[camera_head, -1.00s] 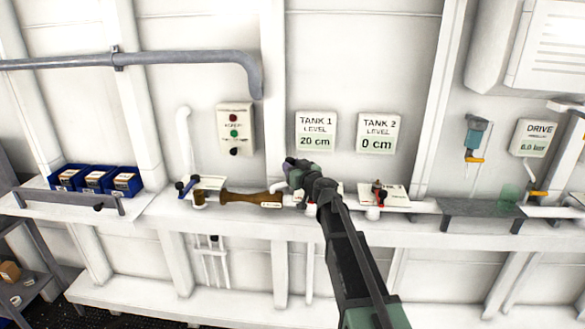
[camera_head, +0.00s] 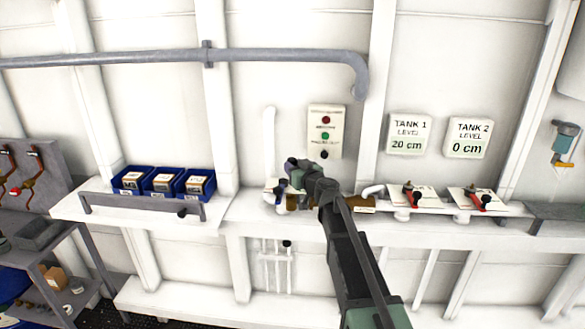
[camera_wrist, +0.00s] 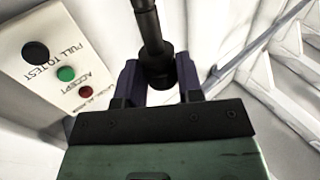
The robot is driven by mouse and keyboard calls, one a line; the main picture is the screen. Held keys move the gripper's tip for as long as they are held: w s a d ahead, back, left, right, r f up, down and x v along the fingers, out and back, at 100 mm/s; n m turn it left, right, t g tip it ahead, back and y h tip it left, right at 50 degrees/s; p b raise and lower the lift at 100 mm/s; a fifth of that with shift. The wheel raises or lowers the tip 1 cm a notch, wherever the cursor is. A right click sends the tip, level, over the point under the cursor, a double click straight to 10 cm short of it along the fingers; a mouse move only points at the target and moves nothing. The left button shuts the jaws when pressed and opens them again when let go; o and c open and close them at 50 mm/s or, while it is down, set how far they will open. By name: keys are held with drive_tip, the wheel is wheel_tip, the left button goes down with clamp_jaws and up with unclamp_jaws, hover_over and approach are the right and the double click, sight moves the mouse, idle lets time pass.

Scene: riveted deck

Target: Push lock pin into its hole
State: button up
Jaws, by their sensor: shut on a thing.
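My gripper (camera_head: 290,167) is in front of the wall, over the left part of the bench pipework and just left of the control box. In the wrist view its two purple fingers (camera_wrist: 160,82) are shut on a dark rod (camera_wrist: 150,35) with a thicker collar between them. I cannot tell whether this rod is the lock pin. No lock pin hole can be made out. My arm and gripper hide part of the brown pipe piece (camera_head: 360,203) and the valve behind them.
A control box (camera_head: 326,132) with buttons hangs on the wall, also close by in the wrist view (camera_wrist: 50,65). Blue bins (camera_head: 162,181) stand left on the shelf. Red-handled valves (camera_head: 412,196) are right, below the TANK 1 (camera_head: 409,133) and TANK 2 (camera_head: 468,137) signs.

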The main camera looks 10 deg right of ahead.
drive_tip(key=b, duration=0.4)
hover_over(294, 199)
drive_tip(key=shift+f, duration=2.45)
drive_tip(key=shift+f+b, duration=2.7)
drive_tip(key=shift+b, duration=0.2)
drive_tip(key=o, duration=1)
drive_tip(key=shift+c, duration=0.2)
drive_tip(key=shift+s, duration=0.2)
drive_tip(key=v, duration=1)
drive_tip(key=shift+s+d, duration=0.15)
drive_tip(key=shift+d, duration=0.15)
